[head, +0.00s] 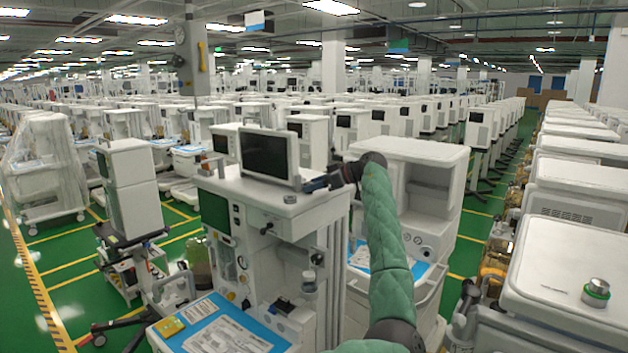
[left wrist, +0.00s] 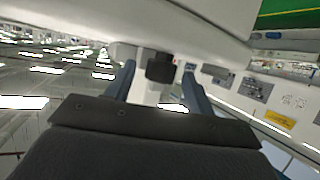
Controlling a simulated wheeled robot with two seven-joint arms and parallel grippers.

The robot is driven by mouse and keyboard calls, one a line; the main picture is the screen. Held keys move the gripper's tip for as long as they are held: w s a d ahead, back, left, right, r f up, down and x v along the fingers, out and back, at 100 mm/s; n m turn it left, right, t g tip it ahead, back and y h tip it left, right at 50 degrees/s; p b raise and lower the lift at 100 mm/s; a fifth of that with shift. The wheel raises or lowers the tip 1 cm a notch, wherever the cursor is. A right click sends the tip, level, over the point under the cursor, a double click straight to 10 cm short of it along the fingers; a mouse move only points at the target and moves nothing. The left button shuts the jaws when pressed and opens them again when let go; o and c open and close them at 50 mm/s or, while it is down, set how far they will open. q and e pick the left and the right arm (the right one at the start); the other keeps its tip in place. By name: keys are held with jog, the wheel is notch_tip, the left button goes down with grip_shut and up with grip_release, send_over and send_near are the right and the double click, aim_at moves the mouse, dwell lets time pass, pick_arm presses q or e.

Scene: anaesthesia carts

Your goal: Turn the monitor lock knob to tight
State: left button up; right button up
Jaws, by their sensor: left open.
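The monitor (head: 268,156), a dark screen in a pale frame, stands on top of the white anaesthesia cart (head: 290,222). My left gripper (head: 316,184) is at the monitor's right edge, with the arm coming up from below. In the left wrist view a small black knob (left wrist: 160,68) sits on a pale post. The two blue fingers of my left gripper (left wrist: 159,76) are open on either side of it, with visible gaps. In the head view the knob is hidden. My right gripper is not in view.
A blue-topped work surface with papers (head: 225,335) projects from the cart's front. Another white cart (head: 415,165) stands close behind my arm. On the right, a white cart top (head: 565,262) carries a green-ringed metal part (head: 596,292). Green floor shows at left.

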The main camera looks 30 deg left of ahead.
pick_arm(q)
jog(key=shift+s+a+f, duration=0.1)
jog(key=shift+a+f, duration=0.05)
jog(key=shift+a, duration=0.05)
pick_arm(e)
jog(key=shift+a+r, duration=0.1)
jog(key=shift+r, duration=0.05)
pick_arm(q)
jog(key=c, duration=1)
